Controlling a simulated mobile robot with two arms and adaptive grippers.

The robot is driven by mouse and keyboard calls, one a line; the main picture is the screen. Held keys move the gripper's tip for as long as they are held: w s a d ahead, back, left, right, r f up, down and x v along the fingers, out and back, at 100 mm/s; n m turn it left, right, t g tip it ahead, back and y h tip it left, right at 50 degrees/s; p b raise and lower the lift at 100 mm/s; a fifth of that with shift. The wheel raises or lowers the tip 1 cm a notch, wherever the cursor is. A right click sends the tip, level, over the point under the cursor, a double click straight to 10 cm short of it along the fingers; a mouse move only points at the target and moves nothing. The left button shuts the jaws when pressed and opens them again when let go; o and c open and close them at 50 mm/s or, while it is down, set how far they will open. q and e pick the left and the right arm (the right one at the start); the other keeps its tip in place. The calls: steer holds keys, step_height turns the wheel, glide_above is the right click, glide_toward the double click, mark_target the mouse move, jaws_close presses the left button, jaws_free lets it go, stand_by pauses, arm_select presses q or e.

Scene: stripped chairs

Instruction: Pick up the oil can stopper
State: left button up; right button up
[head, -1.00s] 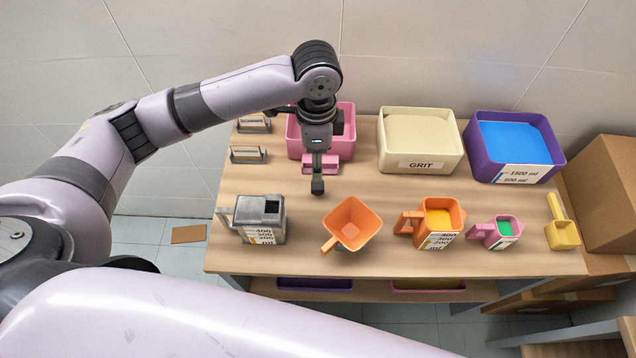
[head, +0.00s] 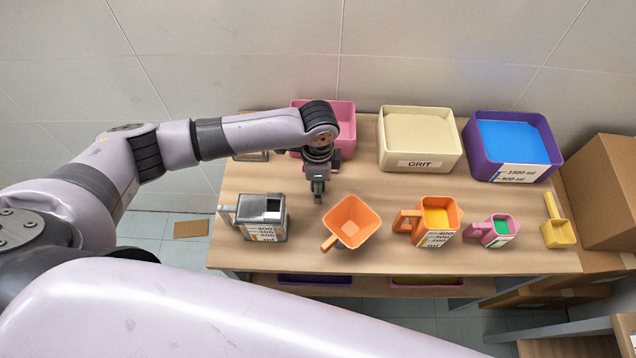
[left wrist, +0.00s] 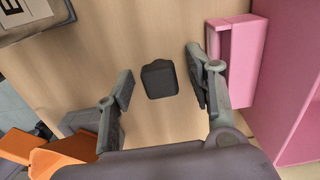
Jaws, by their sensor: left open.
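A small dark grey block with rounded corners, seemingly the stopper (left wrist: 160,80), lies on the bare wooden tabletop in the left wrist view. My left gripper (left wrist: 157,92) is open, with one finger on each side of the block and visible gaps to both. In the head view my left gripper (head: 318,192) points down over the table, in front of the pink bin, and the block cannot be made out there. My right gripper is not in view.
A pink bin (head: 346,127) stands close behind my left gripper; its pink front part (left wrist: 232,62) is near one finger. A grey metal jug (head: 262,222) and orange scoop (head: 352,222) stand in front. The cream GRIT bin (head: 419,165) is to the right.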

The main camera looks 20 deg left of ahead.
arm_select(q)
steer(key=shift+c, duration=0.5)
steer(key=c, duration=0.9)
steer(key=shift+o, duration=0.2)
steer(key=shift+r, duration=0.1)
step_height(320, 180, up, 20)
steer(key=b, duration=0.1)
steer(key=shift+b, duration=0.3)
